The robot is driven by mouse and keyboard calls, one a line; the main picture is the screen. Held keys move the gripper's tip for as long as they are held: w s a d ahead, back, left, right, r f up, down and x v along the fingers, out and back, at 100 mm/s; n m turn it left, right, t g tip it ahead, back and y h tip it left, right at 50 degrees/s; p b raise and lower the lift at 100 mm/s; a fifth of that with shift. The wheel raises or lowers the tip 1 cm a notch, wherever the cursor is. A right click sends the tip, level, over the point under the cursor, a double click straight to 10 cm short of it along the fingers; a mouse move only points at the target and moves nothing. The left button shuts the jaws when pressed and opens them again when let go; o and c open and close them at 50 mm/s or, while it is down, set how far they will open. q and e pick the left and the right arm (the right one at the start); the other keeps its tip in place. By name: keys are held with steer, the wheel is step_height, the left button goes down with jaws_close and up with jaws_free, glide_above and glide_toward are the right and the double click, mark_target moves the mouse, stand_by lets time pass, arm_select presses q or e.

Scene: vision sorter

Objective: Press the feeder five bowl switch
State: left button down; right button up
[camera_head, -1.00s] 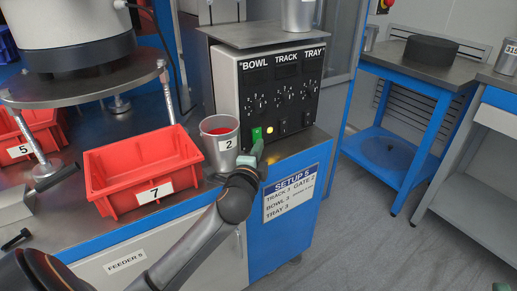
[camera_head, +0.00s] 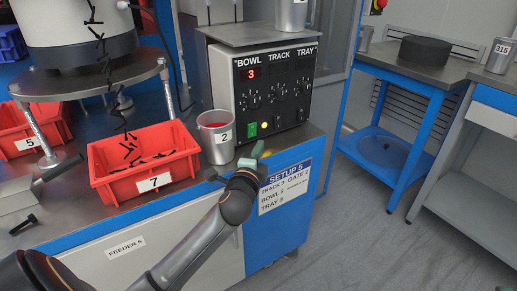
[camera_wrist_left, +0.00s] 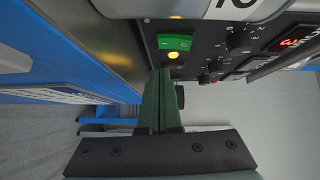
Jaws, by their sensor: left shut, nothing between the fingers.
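The control box (camera_head: 285,85) has columns marked BOWL, TRACK and TRAY. The bowl switch is a green rocker (camera_head: 252,130) at the lower left of its panel, beside a glowing yellow lamp (camera_head: 264,125). The bowl display (camera_head: 251,73) shows a red 3. In the left wrist view the green switch (camera_wrist_left: 175,42) lies just ahead of my fingertips. My left gripper (camera_head: 257,150) is shut and empty, just below and in front of the switch, apparently a small gap away. Its green fingers (camera_wrist_left: 160,75) are together in the left wrist view. My right gripper is not in view.
Black pieces fall from the feeder bowl (camera_head: 80,50) into the red bin 7 (camera_head: 108,185), where several lie. A SETUP 5 sign (camera_head: 285,188) is on the blue cabinet side. Floor at right is clear.

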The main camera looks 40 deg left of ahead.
arm_select(q)
steer(key=p+v, duration=0.1)
steer(key=v, duration=0.9)
steer(key=shift+d+f+p, duration=0.3)
steer(key=shift+f, duration=0.3)
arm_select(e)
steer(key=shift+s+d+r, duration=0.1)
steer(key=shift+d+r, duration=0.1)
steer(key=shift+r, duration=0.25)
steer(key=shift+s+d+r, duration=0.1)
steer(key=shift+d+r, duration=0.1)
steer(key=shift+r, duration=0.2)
